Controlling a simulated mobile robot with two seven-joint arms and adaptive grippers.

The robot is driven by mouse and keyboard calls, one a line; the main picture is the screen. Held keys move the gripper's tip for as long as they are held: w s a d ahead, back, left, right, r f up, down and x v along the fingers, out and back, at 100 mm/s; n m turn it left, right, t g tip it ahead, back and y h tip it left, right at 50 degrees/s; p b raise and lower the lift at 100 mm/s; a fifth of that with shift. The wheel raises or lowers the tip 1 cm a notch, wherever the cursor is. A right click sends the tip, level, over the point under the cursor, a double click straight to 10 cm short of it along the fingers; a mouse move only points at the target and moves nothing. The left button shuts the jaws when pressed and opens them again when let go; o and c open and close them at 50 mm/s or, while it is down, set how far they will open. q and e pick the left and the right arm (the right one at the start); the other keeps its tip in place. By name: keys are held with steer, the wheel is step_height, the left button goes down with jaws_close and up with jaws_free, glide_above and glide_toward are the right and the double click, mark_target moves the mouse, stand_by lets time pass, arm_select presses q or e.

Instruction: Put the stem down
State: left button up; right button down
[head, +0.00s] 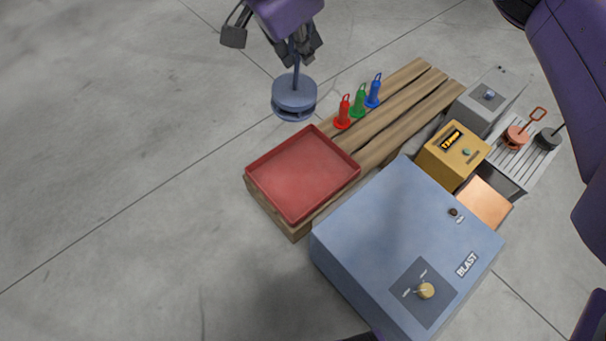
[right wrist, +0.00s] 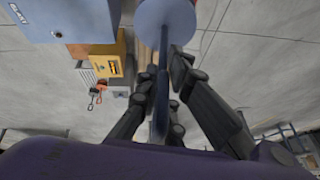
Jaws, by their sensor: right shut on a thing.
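My right gripper (head: 302,44) hangs at the top of the head view, shut on the upper part of a blue-grey stem. The stem (head: 294,92) is a thin rod with a wide, thick round body at its lower end. It hangs roughly upright beside the wooden slatted bench and appears apart from it. In the right wrist view the stem's rod (right wrist: 162,85) runs between the fingers, with its round body (right wrist: 165,18) beyond them. The rod's gripped part is partly hidden by the fingers in the head view. My left gripper is not in view.
A red tray (head: 303,172) sits on the near end of the slatted bench (head: 398,112). Red, green and blue (head: 374,92) pegs stand behind it. A blue BLAST box (head: 385,225), yellow box (head: 447,160) and grey rack (head: 520,160) stand right. Floor left is clear.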

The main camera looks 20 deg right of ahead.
steer(key=w+f+m+g, duration=0.1)
steer(key=f+m, duration=0.1)
steer(key=m, duration=0.1)
steer(key=w+f+m+g, duration=0.1)
steer(key=f+m+g, duration=0.1)
steer(key=m, duration=0.2)
steer(key=w+a+f+m+g, duration=0.1)
steer(key=f+m, duration=0.2)
steer(key=shift+w+m+g+h, duration=0.1)
steer(key=shift+m+g+h, duration=0.2)
steer(key=shift+g, duration=0.1)
arm_select(q)
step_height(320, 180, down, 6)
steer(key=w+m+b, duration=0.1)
steer(key=b, duration=0.6)
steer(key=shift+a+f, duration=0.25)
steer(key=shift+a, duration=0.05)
arm_select(e)
step_height(320, 180, down, 40)
steer(key=m+t+y, duration=0.3)
steer(key=m+y, duration=0.6)
steer(key=m, duration=2.4)
steer(key=shift+w+a+m+t, duration=0.2)
steer(key=shift+w+m+t, duration=0.1)
steer(key=shift+w, duration=0.1)
